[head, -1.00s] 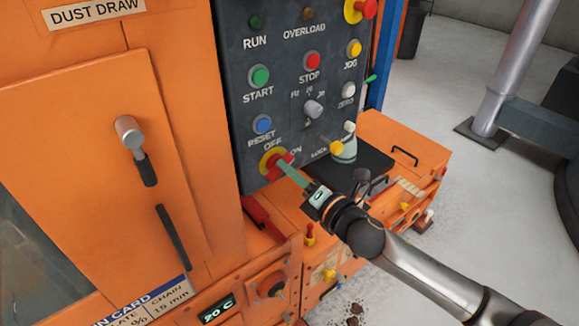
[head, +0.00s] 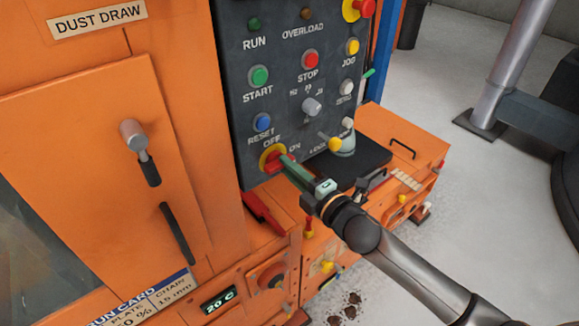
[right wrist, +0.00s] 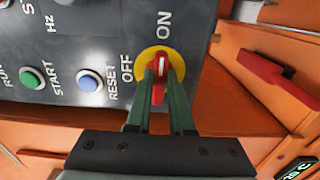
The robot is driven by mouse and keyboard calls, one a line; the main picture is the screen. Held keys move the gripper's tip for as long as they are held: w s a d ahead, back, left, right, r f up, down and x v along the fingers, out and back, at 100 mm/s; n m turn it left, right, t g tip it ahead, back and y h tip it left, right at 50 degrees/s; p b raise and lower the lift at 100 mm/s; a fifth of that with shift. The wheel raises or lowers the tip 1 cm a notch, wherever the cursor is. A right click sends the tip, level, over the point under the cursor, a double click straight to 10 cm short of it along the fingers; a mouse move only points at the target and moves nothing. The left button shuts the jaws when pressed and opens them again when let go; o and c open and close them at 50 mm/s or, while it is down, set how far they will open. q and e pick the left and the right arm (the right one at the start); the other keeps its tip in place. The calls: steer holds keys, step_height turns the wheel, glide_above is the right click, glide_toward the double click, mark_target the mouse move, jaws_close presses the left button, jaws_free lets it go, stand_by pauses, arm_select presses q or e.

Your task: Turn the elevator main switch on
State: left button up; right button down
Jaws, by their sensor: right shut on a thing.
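The main switch is a red handle on a yellow round plate (head: 265,160) at the bottom of the dark control panel. In the right wrist view, the red handle (right wrist: 157,88) stands between the green fingers of my right gripper (right wrist: 160,95), which is shut on it. The handle lies along the line toward the ON label (right wrist: 164,25), its white mark on that side. The OFF label (right wrist: 127,68) is to its side. In the head view, my right gripper (head: 287,163) hides part of the handle. My left gripper is out of view.
Above the switch are the blue RESET button (head: 262,122), green START button (head: 259,76), red STOP button (head: 310,61) and a grey selector knob (head: 312,107). A yellow-tipped lock part (head: 335,144) is close to the right. An orange cabinet door with handles (head: 95,155) is at left.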

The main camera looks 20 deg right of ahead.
stand_by(0.3)
steer(key=c, duration=0.8)
jaws_free()
steer(key=b+v, duration=0.2)
steer(key=v, duration=1)
steer(key=shift+s, duration=0.2)
steer(key=shift+d, duration=0.1)
